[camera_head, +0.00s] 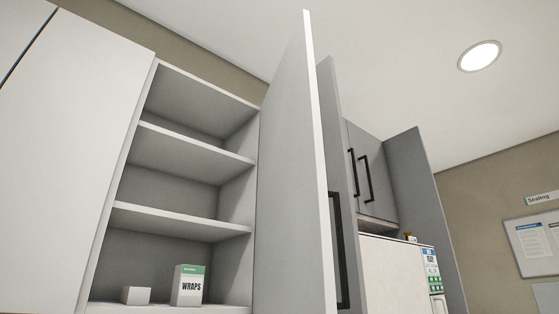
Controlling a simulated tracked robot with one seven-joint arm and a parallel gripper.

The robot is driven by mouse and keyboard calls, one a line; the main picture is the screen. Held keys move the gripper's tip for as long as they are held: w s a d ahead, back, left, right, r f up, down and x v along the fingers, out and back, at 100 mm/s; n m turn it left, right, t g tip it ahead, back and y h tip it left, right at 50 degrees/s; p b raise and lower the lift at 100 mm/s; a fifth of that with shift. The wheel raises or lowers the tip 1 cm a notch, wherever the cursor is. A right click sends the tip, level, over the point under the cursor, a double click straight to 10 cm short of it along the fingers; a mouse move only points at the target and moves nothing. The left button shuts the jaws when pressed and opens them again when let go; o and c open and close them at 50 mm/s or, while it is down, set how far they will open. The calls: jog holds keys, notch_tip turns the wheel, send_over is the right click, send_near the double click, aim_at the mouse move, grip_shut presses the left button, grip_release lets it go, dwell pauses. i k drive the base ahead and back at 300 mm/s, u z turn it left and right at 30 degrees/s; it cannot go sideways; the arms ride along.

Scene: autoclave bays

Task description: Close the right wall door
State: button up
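The right wall door (286,175) is a tall light-grey panel, seen from below. It stands wide open, swung out toward me from the right side of a wall cabinet. A long black bar handle (339,248) shows at its right, low on the outer side. The open cabinet (190,142) has several grey shelves in view. My gripper and arm are not in view, so I cannot see how they stand relative to the door.
A WRAPS box (190,286) and a small white box (136,295) sit on the cabinet's lowest visible shelf. A shut white door (75,150) is at left. Grey cupboard doors with black handles (368,178) are at right, above a white unit (391,272).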

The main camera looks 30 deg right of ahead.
aim_at(295, 268)
jog(key=u, duration=0.1)
jog(key=k, duration=0.3)
jog(key=u, duration=0.9)
jog(key=k, duration=2.35)
jog(key=z, duration=0.7)
jog(key=i, duration=1)
jog(key=u, duration=0.1)
